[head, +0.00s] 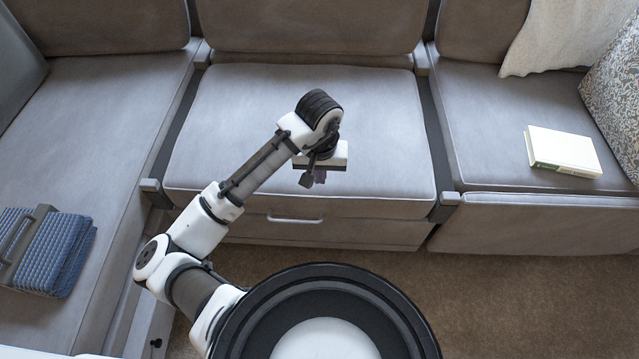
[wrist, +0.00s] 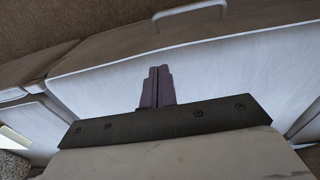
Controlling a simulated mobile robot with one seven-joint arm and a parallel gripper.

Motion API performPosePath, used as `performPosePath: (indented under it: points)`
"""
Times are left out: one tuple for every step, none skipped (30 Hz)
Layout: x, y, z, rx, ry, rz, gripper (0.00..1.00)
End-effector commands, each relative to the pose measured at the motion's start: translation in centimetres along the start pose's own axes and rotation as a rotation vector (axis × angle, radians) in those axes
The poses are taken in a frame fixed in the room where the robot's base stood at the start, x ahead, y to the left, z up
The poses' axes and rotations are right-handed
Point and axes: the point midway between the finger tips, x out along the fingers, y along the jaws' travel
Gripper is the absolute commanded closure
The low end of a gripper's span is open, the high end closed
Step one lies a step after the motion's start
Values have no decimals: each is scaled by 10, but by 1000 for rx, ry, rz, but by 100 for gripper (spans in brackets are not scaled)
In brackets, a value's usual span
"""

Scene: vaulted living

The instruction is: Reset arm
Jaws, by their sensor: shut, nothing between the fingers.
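My arm reaches out from my base over the front of the middle seat of a grey sofa (head: 384,150). My gripper (head: 320,177) hangs above that seat near its front edge, pointing down. In the wrist view the two purple fingers of my gripper (wrist: 157,86) are pressed together, with nothing between them. In the head view the fingers are small and partly hidden by the wrist.
A white book (head: 562,152) lies on the right seat beside a patterned cushion (head: 615,95). A blue woven item (head: 48,252) lies on the left seat. A drawer handle (head: 295,219) is below the middle seat. Brown carpet (head: 520,290) is clear at right.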

Motion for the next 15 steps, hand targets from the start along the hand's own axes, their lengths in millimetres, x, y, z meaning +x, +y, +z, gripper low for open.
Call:
performPosePath:
  points:
    - [-15, 1, -1, 1, 1, 1, 100]
    - [-22, 1, -2, 1, 1, 1, 100]
    - [-30, 1, -2, 1, 1, 0, 100]
    - [-37, 1, -2, 1, 1, 1, 100]
    - [-42, 1, -2, 1, 0, 0, 100]
    - [-50, 1, -3, 1, 2, 0, 100]
    - [-54, 1, -3, 2, 1, 0, 100]
    - [-59, 0, -3, 2, 1, -3, 100]
    - [-64, 0, -4, 2, 1, -4, 100]
    - [-67, 0, -4, 1, 1, -3, 100]
    - [-69, 0, -4, 1, 0, -3, 100]
    - [-71, 0, -4, 0, 0, -2, 100]
    - [-73, 0, -4, 0, 0, -3, 100]
    - [-74, 0, -4, 0, 0, -3, 100]
    - [-74, 0, -4, 0, 0, -2, 100]
